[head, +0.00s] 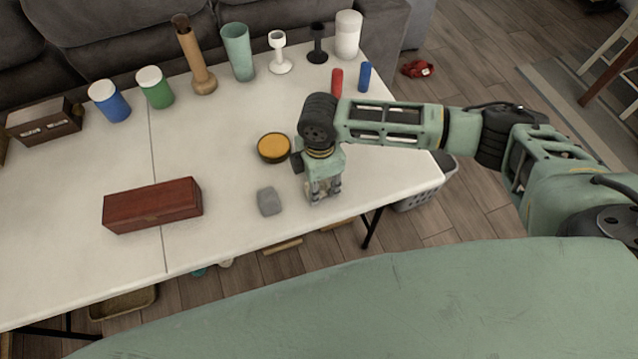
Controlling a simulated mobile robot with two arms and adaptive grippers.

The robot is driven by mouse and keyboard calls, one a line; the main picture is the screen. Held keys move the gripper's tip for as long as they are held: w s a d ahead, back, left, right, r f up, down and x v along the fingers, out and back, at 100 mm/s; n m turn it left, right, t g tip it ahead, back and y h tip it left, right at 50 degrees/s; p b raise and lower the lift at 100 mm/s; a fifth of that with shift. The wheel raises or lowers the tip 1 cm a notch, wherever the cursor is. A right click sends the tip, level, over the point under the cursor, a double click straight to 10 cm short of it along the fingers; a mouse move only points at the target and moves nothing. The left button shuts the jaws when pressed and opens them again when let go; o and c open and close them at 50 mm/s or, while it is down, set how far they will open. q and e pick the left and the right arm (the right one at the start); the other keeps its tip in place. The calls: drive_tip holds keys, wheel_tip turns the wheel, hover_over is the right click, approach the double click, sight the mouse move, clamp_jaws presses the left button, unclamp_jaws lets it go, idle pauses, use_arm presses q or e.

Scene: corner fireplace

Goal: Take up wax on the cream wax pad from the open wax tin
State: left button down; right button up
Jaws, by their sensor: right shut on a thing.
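The open wax tin (273,148) is a round dark tin filled with orange-yellow wax, on the white table left of my right gripper. My right gripper (324,200) points down near the table's front right part, to the right of and nearer than the tin. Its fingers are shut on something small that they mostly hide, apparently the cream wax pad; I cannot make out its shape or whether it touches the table. No cream pad shows elsewhere on the table. My left gripper is not in view.
A grey block (269,201) lies just left of my right gripper. A reddish wooden box (152,205) lies farther left. Cups, candle holders and jars line the table's back edge. Red (337,82) and blue (364,77) cylinders stand behind my right arm.

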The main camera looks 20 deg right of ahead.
drive_tip(key=shift+w+r, duration=0.1)
drive_tip(key=shift+r, duration=0.45)
wheel_tip(320, 180, up, 3)
drive_tip(key=shift+r+b, duration=0.1)
drive_tip(key=shift+b, duration=0.2)
drive_tip(key=s+d+r, duration=0.3)
drive_tip(key=s+r, duration=0.3)
drive_tip(key=s, duration=0.5)
drive_tip(key=shift+s+r, duration=0.2)
drive_tip(key=shift+r, duration=0.1)
